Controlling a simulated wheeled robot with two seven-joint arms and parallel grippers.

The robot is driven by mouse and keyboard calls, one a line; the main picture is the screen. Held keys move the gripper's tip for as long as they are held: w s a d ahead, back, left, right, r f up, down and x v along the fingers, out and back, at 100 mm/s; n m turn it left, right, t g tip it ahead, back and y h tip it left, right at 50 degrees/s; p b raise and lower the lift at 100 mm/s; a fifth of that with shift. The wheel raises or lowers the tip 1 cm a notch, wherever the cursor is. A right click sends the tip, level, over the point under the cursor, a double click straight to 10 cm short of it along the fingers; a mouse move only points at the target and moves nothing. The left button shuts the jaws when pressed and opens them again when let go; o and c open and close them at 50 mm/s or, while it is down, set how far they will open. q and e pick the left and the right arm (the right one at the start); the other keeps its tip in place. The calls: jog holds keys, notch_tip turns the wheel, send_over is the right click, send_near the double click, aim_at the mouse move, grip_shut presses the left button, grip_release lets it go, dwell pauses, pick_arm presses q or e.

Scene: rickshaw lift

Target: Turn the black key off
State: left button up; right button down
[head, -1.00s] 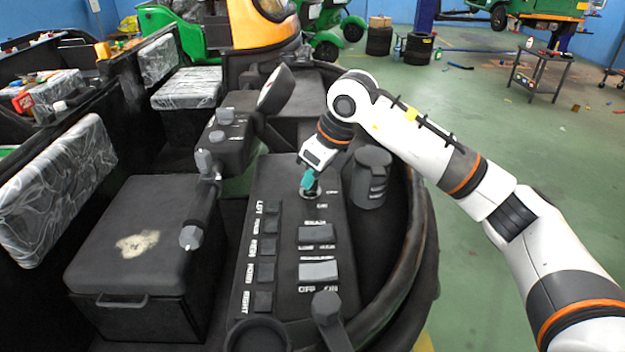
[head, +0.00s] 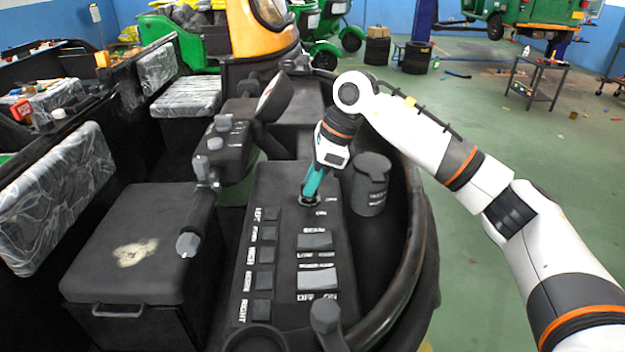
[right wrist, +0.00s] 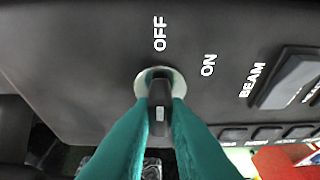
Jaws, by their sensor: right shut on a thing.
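The black key (right wrist: 159,108) stands in a round silver keyhole plate (right wrist: 148,82) on the black control panel (right wrist: 80,60) in the right wrist view. White OFF and ON labels are printed by the plate. The key's small light mark lies in line with OFF, left of ON. My right gripper (right wrist: 159,115) is shut on the key, with one teal finger on each side. In the head view my right gripper (head: 310,192) is at the far end of the panel (head: 285,240), and its fingers hide the key. My left gripper is not in view.
Rows of switches (head: 265,250) and rocker buttons (head: 316,241) lie on the panel nearer to me. A black cup-like holder (head: 370,185) stands just right of the gripper. A handlebar (head: 200,205) is to the left. A curved black rim (head: 415,250) borders the right side.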

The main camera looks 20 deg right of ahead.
jog(key=shift+r, duration=0.1)
dwell(0.3)
jog(key=c, duration=1.4)
grip_release()
jog(key=b+v, duration=0.1)
jog(key=v, duration=1.1)
